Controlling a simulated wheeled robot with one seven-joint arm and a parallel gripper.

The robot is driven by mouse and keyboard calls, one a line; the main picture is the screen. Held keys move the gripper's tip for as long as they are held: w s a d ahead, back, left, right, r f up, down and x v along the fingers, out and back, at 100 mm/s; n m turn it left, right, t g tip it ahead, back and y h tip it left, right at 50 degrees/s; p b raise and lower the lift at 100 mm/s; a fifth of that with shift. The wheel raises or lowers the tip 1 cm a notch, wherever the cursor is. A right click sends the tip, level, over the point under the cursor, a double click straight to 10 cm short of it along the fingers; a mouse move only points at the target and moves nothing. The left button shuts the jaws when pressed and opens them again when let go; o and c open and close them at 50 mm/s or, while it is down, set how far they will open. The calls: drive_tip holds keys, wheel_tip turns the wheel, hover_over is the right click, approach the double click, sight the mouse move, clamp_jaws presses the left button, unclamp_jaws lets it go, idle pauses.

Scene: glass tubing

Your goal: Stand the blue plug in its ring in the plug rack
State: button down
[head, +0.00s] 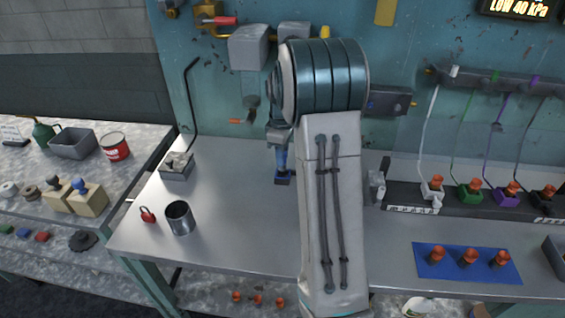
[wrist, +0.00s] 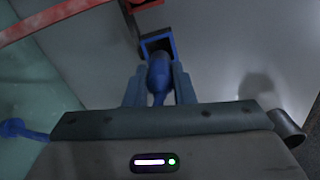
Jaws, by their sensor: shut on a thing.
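My gripper (wrist: 158,88) is shut on the blue plug (wrist: 158,70), which shows between the two fingers in the wrist view. The plug's far end points at a square blue ring (wrist: 171,43) with a dark opening. The plug's tip is at or very close to this ring; I cannot tell whether it is inside. In the head view, the blue plug (head: 281,158) hangs roughly upright below my gripper (head: 280,141), above a dark blue square piece (head: 283,180) at the table's back. My arm hides what lies to the right of it.
A red piece (wrist: 143,3) lies just beyond the blue ring, and a red curved band (wrist: 50,20) crosses the upper left. A blue mat (head: 440,273) with orange-topped pieces lies right.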

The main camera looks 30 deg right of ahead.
drive_tip(key=shift+f, duration=1.9)
drive_tip(key=shift+f, duration=0.2)
drive_tip(key=c, duration=1.2)
unclamp_jaws()
drive_tip(key=shift+r, duration=0.2)
